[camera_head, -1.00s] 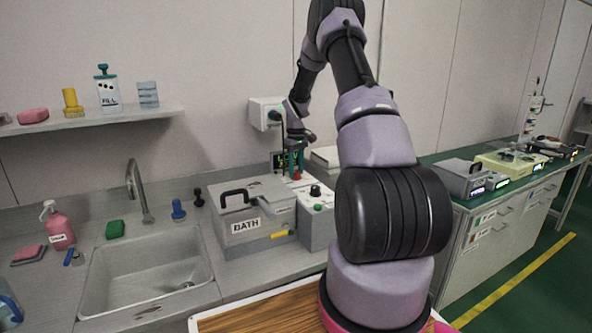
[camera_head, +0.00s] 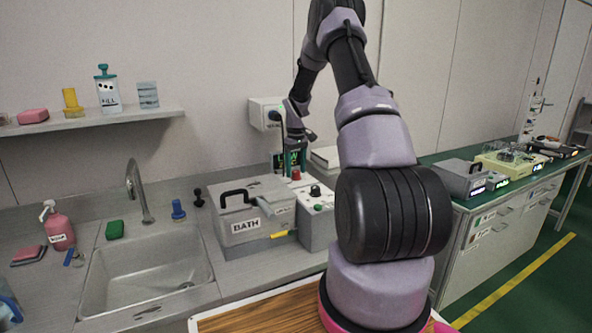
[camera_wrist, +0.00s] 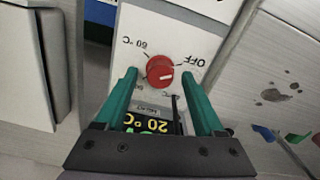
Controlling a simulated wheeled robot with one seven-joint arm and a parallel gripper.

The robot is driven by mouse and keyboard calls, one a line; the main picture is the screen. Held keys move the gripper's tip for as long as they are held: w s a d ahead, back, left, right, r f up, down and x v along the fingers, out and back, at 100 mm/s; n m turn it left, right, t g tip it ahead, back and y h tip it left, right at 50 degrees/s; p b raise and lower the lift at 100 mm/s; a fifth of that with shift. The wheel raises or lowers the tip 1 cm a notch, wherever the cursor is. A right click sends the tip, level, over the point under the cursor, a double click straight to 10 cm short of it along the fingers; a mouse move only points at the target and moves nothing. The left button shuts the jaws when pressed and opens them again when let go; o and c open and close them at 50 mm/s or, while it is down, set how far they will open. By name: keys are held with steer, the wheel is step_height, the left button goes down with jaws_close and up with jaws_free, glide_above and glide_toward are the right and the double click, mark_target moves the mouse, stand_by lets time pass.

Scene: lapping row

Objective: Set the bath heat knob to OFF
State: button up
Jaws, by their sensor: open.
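The round red heat knob (camera_wrist: 159,66) sits on a white panel in the wrist view, its white pointer line aimed roughly rightward. The OFF mark (camera_wrist: 195,62) is printed to its upper right and a 60 °C mark (camera_wrist: 131,43) to its upper left. Another mark at its lower right is partly hidden. My gripper (camera_wrist: 160,74) is open, one green finger on each side of the knob, with gaps visible. In the head view my gripper (camera_head: 292,150) is above the box beside the bath (camera_head: 238,222); a small red part (camera_head: 296,174) shows below it.
A lit display (camera_wrist: 150,121) reading 20 °C lies between the finger bases. In the head view, the control box (camera_head: 318,222) with a black knob stands right of the bath. A sink (camera_head: 145,275) is at left, and a wall box (camera_head: 266,112) is behind my gripper.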

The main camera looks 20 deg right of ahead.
step_height(320, 180, up, 10)
steer(key=shift+r, duration=0.25)
stand_by(0.5)
step_height(320, 180, up, 12)
steer(key=m+t, duration=0.1)
steer(key=t, duration=0.1)
glide_above(296, 172)
steer(key=s+a, duration=0.6)
steer(key=s+a+r+m+t, duration=0.1)
steer(key=s+a+r+m, duration=0.1)
steer(key=s+a+r, duration=0.45)
steer(key=s+a+r+m+t+y, duration=0.1)
steer(key=s+a+r+m+t, duration=0.1)
steer(key=s, duration=1)
steer(key=s+a+r+m+t+y, duration=0.1)
steer(key=s+a+r+m+t, duration=0.1)
steer(key=s, duration=1)
steer(key=shift+a, duration=0.8)
